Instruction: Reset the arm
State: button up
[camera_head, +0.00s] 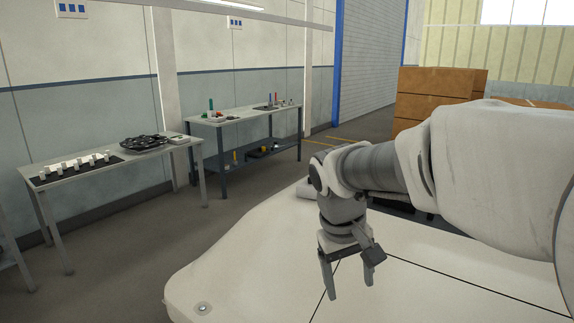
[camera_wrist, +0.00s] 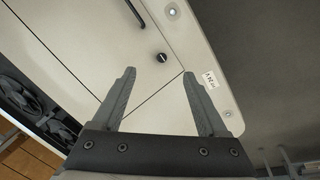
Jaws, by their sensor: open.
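My gripper (camera_head: 350,276) hangs from my bent arm at the right of the head view, pointing down above my own white base. Its two fingers are apart with nothing between them. In the wrist view my gripper (camera_wrist: 158,90) also shows open and empty, with the pale top of my base beyond the fingers. No object touches the fingers.
A table (camera_head: 120,167) at the left bears a black mat with white pieces and a dark coiled item. A second table (camera_head: 250,119) with small coloured items stands farther back. Cardboard boxes (camera_head: 435,83) are stacked behind my arm. Open floor (camera_head: 130,255) lies between.

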jog(key=s+d+r+m+t+y+p, duration=0.1)
jog(key=s+r+t, duration=0.1)
jog(key=s, duration=0.5)
jog(key=s+d+r+m+t+y+p, duration=0.1)
jog(key=s+r, duration=0.3)
jog(key=s, duration=0.4)
jog(key=shift+d+m+t+p, duration=0.4)
jog(key=shift+d+t+p, duration=0.05)
jog(key=shift+t+p, duration=0.15)
jog(key=shift+c, duration=0.3)
